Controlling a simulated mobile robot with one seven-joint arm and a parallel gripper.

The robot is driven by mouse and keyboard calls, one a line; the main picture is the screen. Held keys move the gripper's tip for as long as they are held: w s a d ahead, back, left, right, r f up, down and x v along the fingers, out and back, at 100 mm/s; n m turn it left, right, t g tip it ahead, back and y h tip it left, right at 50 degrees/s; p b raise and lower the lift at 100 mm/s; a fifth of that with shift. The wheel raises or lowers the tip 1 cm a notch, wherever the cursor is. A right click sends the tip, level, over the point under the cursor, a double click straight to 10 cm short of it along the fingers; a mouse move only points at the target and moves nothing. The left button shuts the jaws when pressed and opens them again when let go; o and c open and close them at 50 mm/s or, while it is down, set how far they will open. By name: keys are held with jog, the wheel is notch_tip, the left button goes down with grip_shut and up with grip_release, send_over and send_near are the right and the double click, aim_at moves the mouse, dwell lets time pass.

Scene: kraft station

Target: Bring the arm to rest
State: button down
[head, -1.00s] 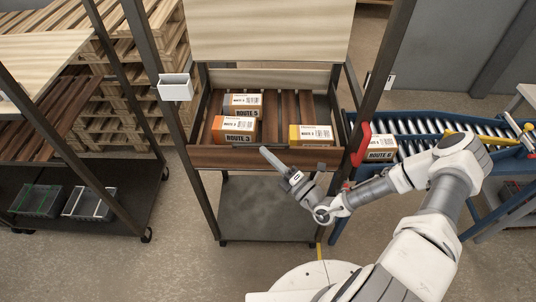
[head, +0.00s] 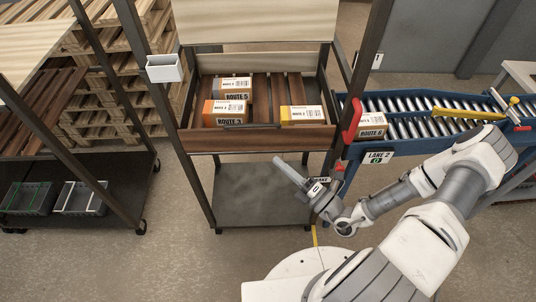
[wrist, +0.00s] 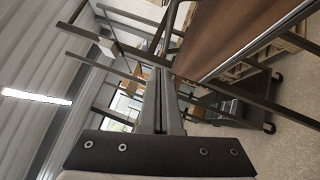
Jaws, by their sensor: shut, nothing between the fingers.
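My gripper (head: 279,163) is shut and empty in the head view. It hangs in front of the shelf cart, below the front of its wooden drawer (head: 200,142), with its fingers pointing up and left. My arm bends in from the lower right. In the wrist view the closed fingers (wrist: 163,85) point up past the brown wooden panel and dark metal bars. No contact between the gripper and the cart can be made out.
The drawer holds several boxes, among them a ROUTE 3 box (head: 224,113). A ROUTE 6 box (head: 370,126) sits on the roller conveyor (head: 420,108) at the right, near a red part (head: 351,120). A dark post of the cart stands beside my arm. The floor at left front is clear.

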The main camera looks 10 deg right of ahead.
jog(key=shift+v, duration=1.05)
jog(key=shift+r, duration=0.15)
jog(key=s+a+r+n+g+h, duration=0.15)
jog(key=s+r+n+g, duration=0.3)
jog(key=n+g, duration=0.7)
jog(key=s+a+r+n+g+h, duration=0.15)
jog(key=s+r+n+g, duration=0.35)
jog(key=n, duration=1.1)
jog(key=s+d+r+n+t+h, duration=0.1)
jog(key=d+r+n+t+h, duration=0.1)
jog(key=r+n, duration=0.3)
jog(key=s+d+r+n+t+h, duration=0.1)
jog(key=d+r+n+t+h, duration=0.1)
jog(key=r+n+h, duration=0.3)
jog(key=s+d+r+n+t+h, duration=0.1)
jog(key=r+n, duration=0.4)
jog(key=r, duration=0.5)
jog(key=d+t+h, duration=0.1)
jog(key=t+h, duration=0.1)
jog(key=shift+s+d+r+h, duration=0.2)
jog(key=shift+s+d+h, duration=0.1)
jog(key=shift+s, duration=0.05)
jog(key=shift+n, duration=0.25)
